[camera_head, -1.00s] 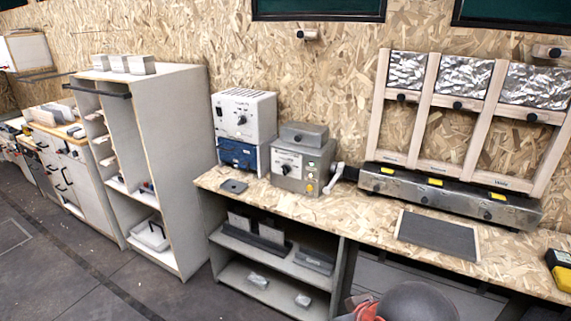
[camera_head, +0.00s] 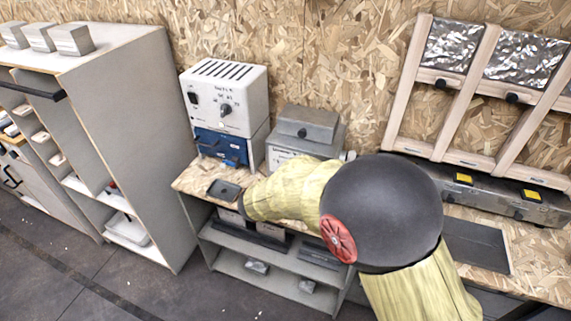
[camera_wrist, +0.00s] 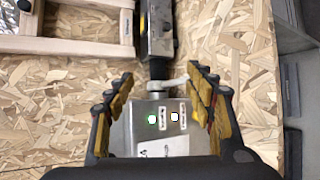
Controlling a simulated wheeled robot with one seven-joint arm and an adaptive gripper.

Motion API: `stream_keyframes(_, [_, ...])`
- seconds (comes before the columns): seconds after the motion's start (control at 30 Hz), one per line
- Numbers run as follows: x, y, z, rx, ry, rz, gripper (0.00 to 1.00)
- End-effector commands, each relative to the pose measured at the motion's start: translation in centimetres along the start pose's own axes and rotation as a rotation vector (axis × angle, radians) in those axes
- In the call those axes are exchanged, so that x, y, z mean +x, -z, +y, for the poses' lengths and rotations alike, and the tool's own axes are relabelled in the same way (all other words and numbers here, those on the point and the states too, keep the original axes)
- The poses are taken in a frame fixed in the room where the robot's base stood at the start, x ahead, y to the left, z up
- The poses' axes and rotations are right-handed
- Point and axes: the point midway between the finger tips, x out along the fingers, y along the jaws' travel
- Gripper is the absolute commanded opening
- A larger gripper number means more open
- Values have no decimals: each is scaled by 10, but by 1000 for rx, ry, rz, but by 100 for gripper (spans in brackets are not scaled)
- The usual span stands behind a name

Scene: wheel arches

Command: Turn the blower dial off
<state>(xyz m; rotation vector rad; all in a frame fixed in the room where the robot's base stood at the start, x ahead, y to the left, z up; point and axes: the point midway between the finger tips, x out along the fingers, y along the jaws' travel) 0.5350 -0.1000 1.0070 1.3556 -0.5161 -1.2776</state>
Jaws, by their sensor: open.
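A white vented box (camera_head: 228,75) in the head view has a black dial (camera_head: 226,110) on its front and sits on a blue unit (camera_head: 220,147). I cannot tell from labels which one is the blower. In the wrist view my gripper (camera_wrist: 161,78) is open and empty, its fingers spread either side of the grey box's panel (camera_wrist: 150,138) with lit green and white buttons. Contact cannot be told.
A small dark tray (camera_head: 224,190) lies on the bench (camera_head: 195,178). A tall grey cabinet (camera_head: 125,120) stands left. A wooden frame rack (camera_head: 405,95) and metal unit stand right.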

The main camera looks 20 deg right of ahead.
Motion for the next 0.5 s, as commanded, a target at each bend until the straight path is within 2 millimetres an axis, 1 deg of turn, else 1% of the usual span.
stream_keyframes(0.03, [-3,30,-2,-67,-97,41,55])
stream_keyframes(0.07, [-5,46,-5,-93,-154,71,55])
stream_keyframes(0.1, [-9,68,-9,-123,-225,115,55])
stream_keyframes(0.2, [-23,114,-29,-184,-370,229,55])
stream_keyframes(0.3, [-38,145,-50,-223,-467,331,55])
stream_keyframes(0.33, [-42,152,-55,-231,-488,356,55])
stream_keyframes(0.43, [-51,166,-70,-248,-532,414,55])
stream_keyframes(0.5, [-52,171,-73,-249,-546,434,55])
